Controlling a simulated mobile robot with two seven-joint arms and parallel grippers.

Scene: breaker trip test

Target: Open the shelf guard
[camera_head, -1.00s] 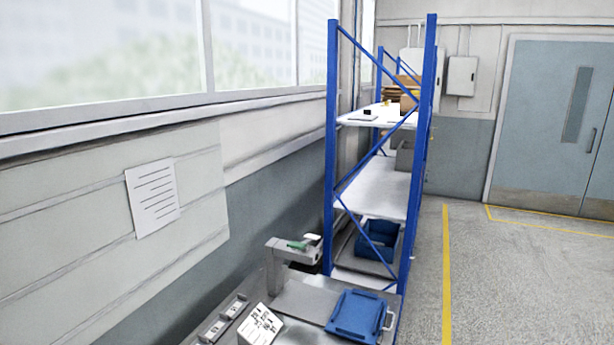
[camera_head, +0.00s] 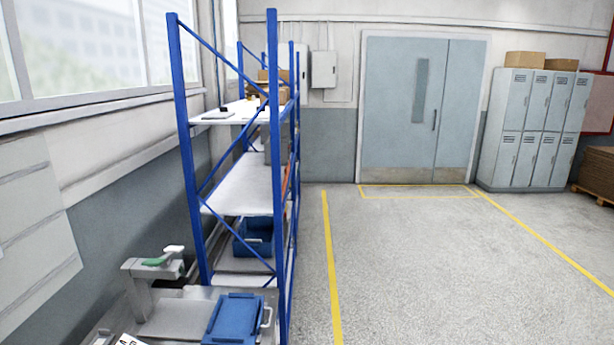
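A tall blue-framed shelf (camera_head: 273,150) stands left of centre, seen from its narrow end, with white shelf boards. Cardboard boxes (camera_head: 272,85) sit on its upper board, and a blue bin (camera_head: 258,234) is on a lower level. The shelf's front faces right and is seen very obliquely. I cannot make out a guard on it for sure; a thin orange-red strip (camera_head: 286,180) shows along the front edge. Neither of my grippers is in view.
A workbench with a blue lidded case (camera_head: 234,318) and a grey device with a green part (camera_head: 156,262) stands at the lower left. Open floor (camera_head: 420,260) with yellow lines lies right of the shelf. Grey doors (camera_head: 415,105) and lockers (camera_head: 530,125) are at the back.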

